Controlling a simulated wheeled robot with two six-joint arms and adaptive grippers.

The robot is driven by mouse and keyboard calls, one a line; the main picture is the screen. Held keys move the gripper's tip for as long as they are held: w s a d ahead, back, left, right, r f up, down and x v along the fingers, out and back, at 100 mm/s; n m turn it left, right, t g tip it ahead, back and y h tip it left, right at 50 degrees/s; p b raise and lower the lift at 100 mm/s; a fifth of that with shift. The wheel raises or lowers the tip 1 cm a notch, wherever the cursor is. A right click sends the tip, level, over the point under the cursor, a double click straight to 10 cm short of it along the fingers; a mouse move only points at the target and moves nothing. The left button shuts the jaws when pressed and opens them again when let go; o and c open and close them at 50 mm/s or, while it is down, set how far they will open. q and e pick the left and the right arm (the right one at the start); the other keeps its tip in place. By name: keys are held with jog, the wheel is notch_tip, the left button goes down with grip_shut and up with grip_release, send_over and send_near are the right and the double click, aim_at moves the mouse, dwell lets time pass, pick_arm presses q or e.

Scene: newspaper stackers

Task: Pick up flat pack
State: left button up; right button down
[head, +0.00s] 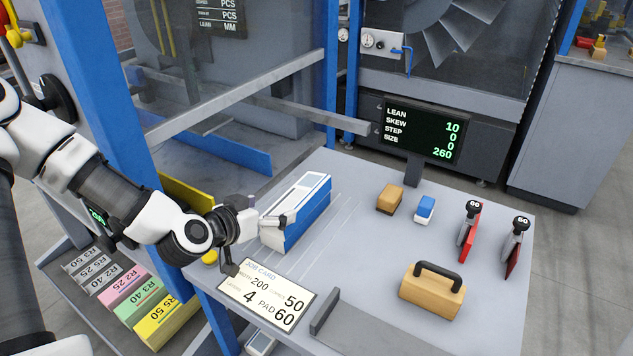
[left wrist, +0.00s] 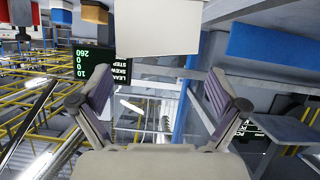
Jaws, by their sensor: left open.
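A blue-and-white box-like pack (head: 305,212) lies on the grey worktop, its long side running away to the upper right; I take it for the flat pack. My left gripper (head: 253,243) is open at the pack's near left end. One finger overlaps that end in the head view; I cannot tell if it touches. The other finger hangs over the job card's upper left corner. In the left wrist view the two fingers (left wrist: 160,102) are spread with nothing gripped between them. A pale flat face (left wrist: 160,28) shows beyond them at the top; I cannot tell whether it is the pack.
The job card (head: 267,300) lies at the worktop's near left edge. A wooden block with a black handle (head: 432,290), a brown block (head: 389,198), a small blue-and-white block (head: 425,208) and two red gauges stand to the right. A display (head: 422,130) stands behind.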

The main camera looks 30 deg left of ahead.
aim_at(292, 199)
pick_arm(q)
jog(key=shift+w, duration=0.35)
jog(key=shift+w+d+f+b, duration=0.1)
jog(key=shift+w+f+b, duration=0.15)
jog(key=shift+w+b, duration=0.4)
jog(key=b+x, duration=0.1)
jog(key=x, duration=0.3)
jog(key=shift+w+d+f, duration=0.15)
jog(key=shift+w, duration=0.15)
jog(key=shift+w+d+f, duration=0.1)
jog(key=shift+w, duration=0.35)
jog(key=shift+s, duration=0.1)
jog(key=shift+c, duration=1.3)
jog(key=c, duration=1.3)
